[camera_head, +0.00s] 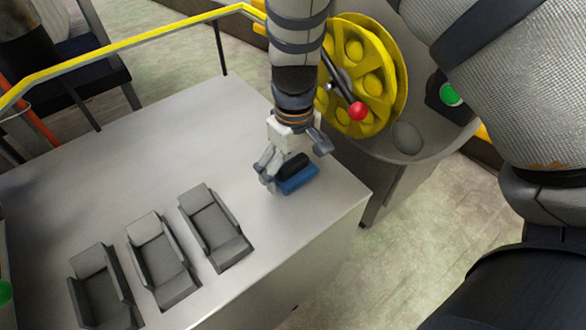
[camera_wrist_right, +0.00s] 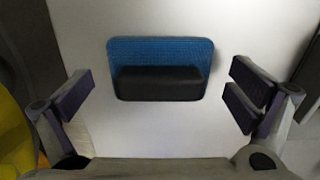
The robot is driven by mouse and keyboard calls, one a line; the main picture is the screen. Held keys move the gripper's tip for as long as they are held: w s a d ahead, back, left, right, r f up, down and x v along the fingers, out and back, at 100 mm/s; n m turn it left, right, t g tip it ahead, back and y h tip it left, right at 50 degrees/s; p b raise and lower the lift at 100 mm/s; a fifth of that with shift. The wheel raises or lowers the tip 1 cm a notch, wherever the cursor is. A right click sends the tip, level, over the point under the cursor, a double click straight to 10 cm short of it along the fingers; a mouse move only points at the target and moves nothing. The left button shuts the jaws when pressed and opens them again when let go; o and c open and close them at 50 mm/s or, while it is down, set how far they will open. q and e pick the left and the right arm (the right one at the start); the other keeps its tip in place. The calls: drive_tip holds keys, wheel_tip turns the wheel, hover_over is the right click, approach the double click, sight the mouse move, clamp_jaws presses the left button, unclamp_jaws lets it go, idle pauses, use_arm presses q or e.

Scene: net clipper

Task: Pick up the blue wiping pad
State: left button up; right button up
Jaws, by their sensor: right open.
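The blue wiping pad (camera_head: 298,181) lies flat on the white table near its right corner. It has a black raised handle on top, which also shows in the right wrist view, where the pad (camera_wrist_right: 160,50) is centred between the fingers. My right gripper (camera_head: 290,165) is open above the pad, with its fingers to either side. In the wrist view the open fingers (camera_wrist_right: 160,95) stand apart from the pad with white surface between. My left gripper is not in view.
Three grey holders (camera_head: 215,228) stand in a row on the white table (camera_head: 160,135), left of the pad. A yellow wheel (camera_head: 362,75) with a red knob (camera_head: 357,111) is behind on the right. A yellow rail (camera_head: 130,48) runs along the back.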

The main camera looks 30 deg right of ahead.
sight(292, 165)
drive_tip(key=c, duration=1.2)
drive_tip(key=shift+r, duration=0.15)
drive_tip(key=shift+r, duration=0.4)
drive_tip(key=r, duration=0.2)
drive_tip(key=r+p, duration=0.1)
drive_tip(key=shift+s+a+r, duration=0.2)
drive_tip(key=shift+a+r, duration=0.15)
drive_tip(key=shift+r, duration=0.05)
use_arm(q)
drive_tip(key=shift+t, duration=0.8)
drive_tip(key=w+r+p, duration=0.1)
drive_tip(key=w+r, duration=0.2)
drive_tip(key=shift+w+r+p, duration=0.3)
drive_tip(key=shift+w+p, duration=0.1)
use_arm(e)
drive_tip(key=s+a+r, duration=0.8)
drive_tip(key=s+a, duration=0.1)
drive_tip(key=shift+a+r, duration=0.3)
